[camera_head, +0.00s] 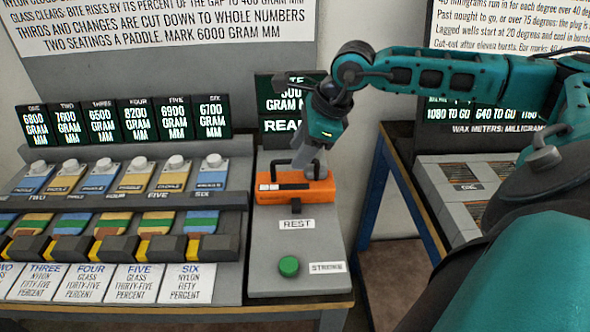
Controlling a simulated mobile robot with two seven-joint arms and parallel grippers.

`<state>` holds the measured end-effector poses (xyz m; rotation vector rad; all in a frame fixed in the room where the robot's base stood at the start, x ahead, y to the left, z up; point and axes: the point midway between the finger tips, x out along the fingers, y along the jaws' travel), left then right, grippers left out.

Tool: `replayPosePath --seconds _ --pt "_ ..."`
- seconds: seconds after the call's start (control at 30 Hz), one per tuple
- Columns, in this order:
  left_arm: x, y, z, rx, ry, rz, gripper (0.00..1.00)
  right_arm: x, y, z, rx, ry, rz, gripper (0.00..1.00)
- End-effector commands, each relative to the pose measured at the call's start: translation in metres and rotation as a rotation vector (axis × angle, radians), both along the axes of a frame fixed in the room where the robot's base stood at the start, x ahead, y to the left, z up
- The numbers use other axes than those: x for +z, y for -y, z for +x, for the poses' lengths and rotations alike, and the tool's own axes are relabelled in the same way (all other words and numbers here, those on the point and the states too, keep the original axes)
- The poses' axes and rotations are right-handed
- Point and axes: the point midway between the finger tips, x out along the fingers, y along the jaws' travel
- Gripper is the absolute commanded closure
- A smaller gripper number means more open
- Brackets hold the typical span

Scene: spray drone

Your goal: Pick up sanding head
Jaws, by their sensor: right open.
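The orange block with a dark arched handle, which looks like the sanding head (290,190), rests on the grey panel (262,262) above the label REST. My right gripper (313,170) points down at the right end of the handle, just above the orange body. It is open. My arm hides part of the handle, and I cannot tell whether the fingers are around it or beside it. My left gripper is not in view.
Left is a rack (232,202) of coloured paddles with display screens (173,118) behind. A dark screen (283,100) stands behind the orange block. A second table (391,170) stands right, across a gap.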

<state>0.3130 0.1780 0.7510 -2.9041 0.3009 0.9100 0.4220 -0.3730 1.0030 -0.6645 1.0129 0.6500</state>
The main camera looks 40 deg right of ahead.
Motion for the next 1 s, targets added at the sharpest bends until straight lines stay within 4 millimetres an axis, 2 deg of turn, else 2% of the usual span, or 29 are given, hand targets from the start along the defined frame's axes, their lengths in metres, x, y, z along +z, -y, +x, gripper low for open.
replayPosePath --seconds 0.13,0.4,0.83,1.0 --pt "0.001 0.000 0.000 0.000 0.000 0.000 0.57 -0.014 -0.003 0.006 0.000 0.001 0.001 0.58" --pt "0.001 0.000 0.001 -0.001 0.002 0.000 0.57 -0.017 -0.003 0.007 0.000 0.001 -0.001 0.58" --pt "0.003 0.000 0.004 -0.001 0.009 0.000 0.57 -0.017 -0.003 0.007 0.001 0.002 0.000 0.99" --pt "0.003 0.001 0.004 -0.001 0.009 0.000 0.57 -0.017 -0.003 0.007 0.001 0.002 0.000 1.00"
